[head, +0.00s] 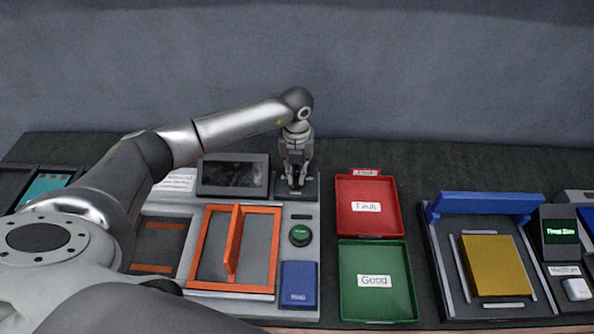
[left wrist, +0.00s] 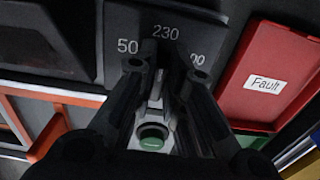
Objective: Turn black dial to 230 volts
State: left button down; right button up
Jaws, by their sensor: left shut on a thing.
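The dark dial panel (head: 312,186) is at the back of the test station, right of the dark screen. My left gripper (head: 296,184) points down over it, shut on the black dial. In the left wrist view the panel (left wrist: 118,18) carries the marks 50, 230 and a number ending in 00, partly covered by a finger. The black dial (left wrist: 166,50) shows between the fingers of my left gripper (left wrist: 168,66), just below the 230 mark. The fingers hide most of it, so I cannot tell its exact setting. My right gripper is not in view.
A green button (head: 300,235) and a blue block (head: 299,284) lie in front of the dial. An orange frame (head: 200,246) is left of them. The red Fault tray (head: 388,190) and green Good tray (head: 408,262) stand to the right. A blue-and-yellow fixture (head: 485,204) is farther right.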

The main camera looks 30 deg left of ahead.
aim_at(296, 174)
pick_arm(q)
jog(key=shift+w+r, duration=0.1)
dwell(0.3)
jog(key=c, duration=1.5)
grip_release()
notch_tip(296, 174, up, 12)
